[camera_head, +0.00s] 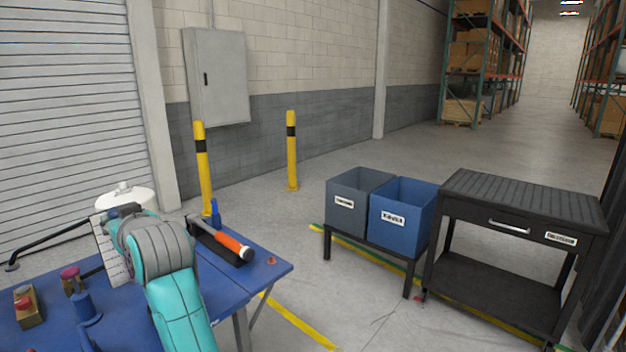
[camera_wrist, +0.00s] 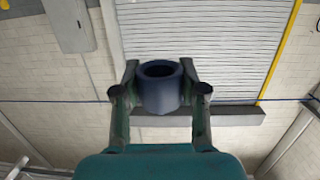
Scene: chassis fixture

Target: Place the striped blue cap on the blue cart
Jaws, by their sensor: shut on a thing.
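My gripper (camera_wrist: 160,92) is shut on a dark blue, hollow, round cap (camera_wrist: 161,97), with one finger on each side of it. Its open end faces up in the wrist view, and I cannot make out stripes on it. In the head view my gripper (camera_head: 124,211) is above the back left of a blue-topped surface (camera_head: 262,268) with grey legs, which may be the blue cart. The arm hides part of that top. The held cap is hard to make out in the head view.
On the blue top are an orange-handled hammer (camera_head: 233,246), a blue stepped part (camera_head: 86,307), a small blue bottle-like part (camera_head: 215,212) and a brass block (camera_head: 28,306). Grey (camera_head: 345,220) and blue (camera_head: 402,232) bins and a black cart (camera_head: 520,215) stand right. Yellow posts (camera_head: 203,170) stand behind.

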